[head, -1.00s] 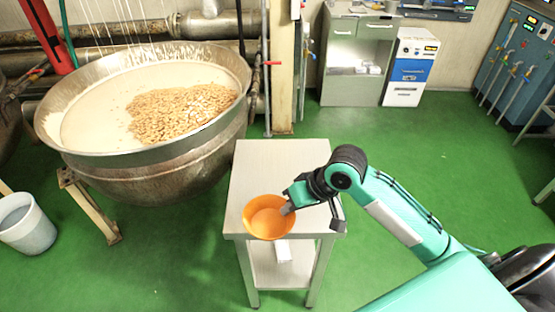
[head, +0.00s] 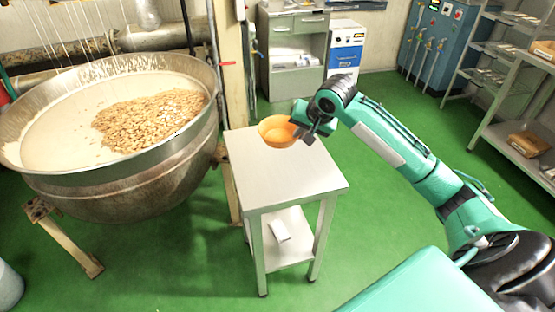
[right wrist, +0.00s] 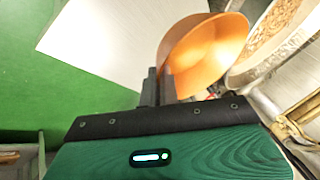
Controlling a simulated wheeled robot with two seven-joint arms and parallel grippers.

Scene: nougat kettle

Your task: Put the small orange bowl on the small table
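The small orange bowl (head: 275,134) is at the far end of the small metal table (head: 290,175), over its back edge. I cannot tell whether it touches the top or hangs just above it. My right gripper (head: 300,128) is at the bowl's right side, with its fingers closed on the rim. In the right wrist view the fingers (right wrist: 160,88) meet the edge of the bowl (right wrist: 210,58), with the pale table top (right wrist: 110,40) beyond. My left gripper is not in view.
A large kettle (head: 110,175) with nuts and pale mass stands left of the table. A small white object (head: 279,231) lies on the table's lower shelf. A post (head: 231,70) rises behind the table. The front of the table top is bare.

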